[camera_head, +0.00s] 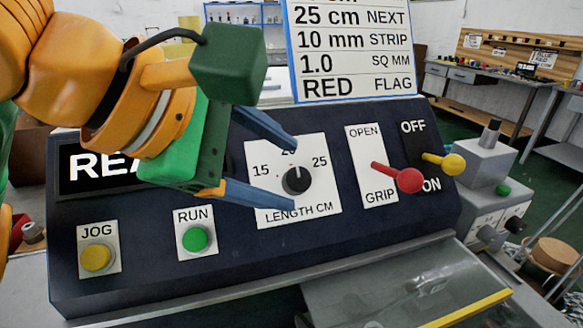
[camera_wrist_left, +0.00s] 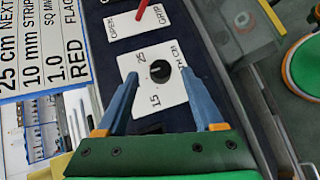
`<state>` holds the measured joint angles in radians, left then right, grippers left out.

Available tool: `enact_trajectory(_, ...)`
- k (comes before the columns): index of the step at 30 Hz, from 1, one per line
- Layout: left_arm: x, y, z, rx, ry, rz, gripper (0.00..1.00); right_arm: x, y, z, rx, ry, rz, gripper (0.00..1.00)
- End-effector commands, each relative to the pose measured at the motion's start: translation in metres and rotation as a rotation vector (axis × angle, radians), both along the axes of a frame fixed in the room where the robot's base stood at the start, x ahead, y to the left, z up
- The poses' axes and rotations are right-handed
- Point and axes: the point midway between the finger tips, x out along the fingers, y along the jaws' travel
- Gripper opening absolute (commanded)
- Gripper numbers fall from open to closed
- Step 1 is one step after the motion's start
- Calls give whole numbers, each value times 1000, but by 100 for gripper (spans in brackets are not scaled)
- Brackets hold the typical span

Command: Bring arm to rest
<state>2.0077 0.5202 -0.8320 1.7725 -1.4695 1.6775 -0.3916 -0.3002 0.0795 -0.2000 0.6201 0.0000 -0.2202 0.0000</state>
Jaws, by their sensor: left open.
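My left gripper (camera_head: 286,174) comes in from the left over the dark control panel (camera_head: 220,270). Its two blue fingers are open and empty, one on each side of the black length knob (camera_head: 297,180) in the head view. In the left wrist view the gripper (camera_wrist_left: 158,90) also spans the knob (camera_wrist_left: 160,71). I cannot tell how far the fingertips stand off the panel. The knob's white plate (camera_head: 265,155) reads LENGTH CM, with 15 and 25 at the sides. My right gripper is not in view.
The panel carries a yellow JOG button (camera_head: 96,257), a green RUN button (camera_head: 196,238), a red GRIP lever (camera_head: 409,180) and a yellow ON/OFF lever (camera_head: 453,164). A sign (camera_head: 350,50) stands behind. A clear cover (camera_head: 400,285) lies in front. A grey machine (camera_head: 487,170) stands at right.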

Motion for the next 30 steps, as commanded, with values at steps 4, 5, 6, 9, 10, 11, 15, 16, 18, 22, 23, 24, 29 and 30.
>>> enact_trajectory(4, -16, 16, 21, -2, -2, 2, 69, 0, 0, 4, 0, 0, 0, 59)
enact_trajectory(5, -18, 18, 23, -1, 0, 1, 69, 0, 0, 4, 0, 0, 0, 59)
enact_trajectory(6, -20, 20, 26, -1, 0, 1, 69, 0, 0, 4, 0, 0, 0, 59)
enact_trajectory(9, -23, 23, 28, 0, 1, 1, 69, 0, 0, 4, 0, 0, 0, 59)
enact_trajectory(10, -23, 23, 27, 1, 1, 1, 69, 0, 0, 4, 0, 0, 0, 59)
enact_trajectory(11, -23, 23, 27, 1, 1, 1, 69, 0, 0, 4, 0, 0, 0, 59)
enact_trajectory(15, -23, 23, 28, 1, 1, 0, 69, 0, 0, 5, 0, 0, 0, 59)
enact_trajectory(16, -23, 23, 31, 1, 1, 0, 69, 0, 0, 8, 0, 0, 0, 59)
enact_trajectory(18, -23, 23, 53, 1, 0, 1, 69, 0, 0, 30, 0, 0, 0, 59)
enact_trajectory(22, -23, 23, 142, 0, 0, 0, 69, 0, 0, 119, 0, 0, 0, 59)
enact_trajectory(23, -23, 23, 164, 0, 0, 0, 69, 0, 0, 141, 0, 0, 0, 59)
enact_trajectory(24, -23, 23, 188, 1, 0, 1, 69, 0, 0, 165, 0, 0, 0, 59)
enact_trajectory(29, -23, 23, 251, 1, 1, 0, 69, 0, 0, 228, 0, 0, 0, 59)
enact_trajectory(30, -23, 23, 263, 1, 1, 0, 69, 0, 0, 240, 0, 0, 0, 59)
